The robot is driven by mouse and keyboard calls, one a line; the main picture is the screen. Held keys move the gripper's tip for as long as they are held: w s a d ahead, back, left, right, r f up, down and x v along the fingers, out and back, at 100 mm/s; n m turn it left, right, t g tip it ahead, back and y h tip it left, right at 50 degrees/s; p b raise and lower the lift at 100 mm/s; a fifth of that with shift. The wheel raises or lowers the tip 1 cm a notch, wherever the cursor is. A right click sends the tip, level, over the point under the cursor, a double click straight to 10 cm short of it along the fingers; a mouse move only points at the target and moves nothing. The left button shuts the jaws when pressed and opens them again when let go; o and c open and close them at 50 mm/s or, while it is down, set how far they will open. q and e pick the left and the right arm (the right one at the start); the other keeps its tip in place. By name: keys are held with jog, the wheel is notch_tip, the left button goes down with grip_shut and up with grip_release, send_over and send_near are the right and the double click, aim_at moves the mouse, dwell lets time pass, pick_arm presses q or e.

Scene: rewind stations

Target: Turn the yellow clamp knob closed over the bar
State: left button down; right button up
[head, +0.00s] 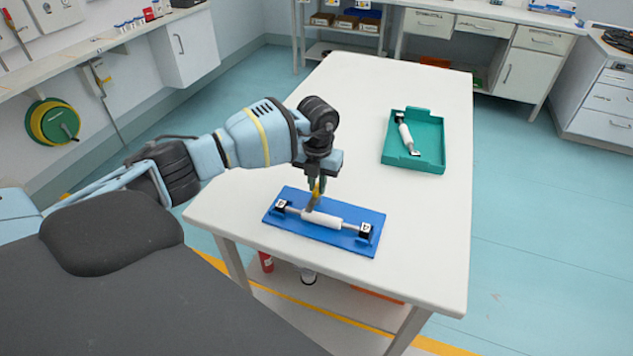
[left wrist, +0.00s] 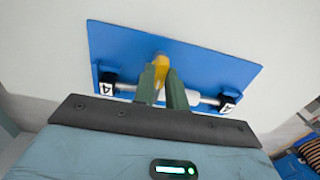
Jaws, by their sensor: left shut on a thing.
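The yellow clamp knob (left wrist: 160,64) shows between the fingertips of my left gripper (left wrist: 165,75) in the left wrist view. In the head view my left gripper (head: 317,186) points down over the blue board and is shut on the knob. The bar (head: 325,218) lies across the blue board (head: 348,247), with a white roll on its middle and a black block marked 4 near each end. My fingers hide part of the bar and of the clamp, so I cannot tell how far the clamp covers the bar. My right gripper is in neither view.
The blue board lies on the near part of a white table (head: 420,240). A green tray (head: 432,130) holding another white roll on a bar stands at the table's back right. The table's far left part is clear. Cabinets and a wall shelf stand beyond.

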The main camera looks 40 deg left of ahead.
aim_at(317, 187)
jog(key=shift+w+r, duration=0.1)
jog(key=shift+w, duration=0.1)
pick_arm(q)
jog(key=c, duration=1.4)
grip_release()
jog(key=shift+c, duration=0.2)
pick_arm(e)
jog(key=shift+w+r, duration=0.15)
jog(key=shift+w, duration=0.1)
pick_arm(q)
notch_tip(317, 187, up, 6)
jog(key=shift+r, duration=0.95)
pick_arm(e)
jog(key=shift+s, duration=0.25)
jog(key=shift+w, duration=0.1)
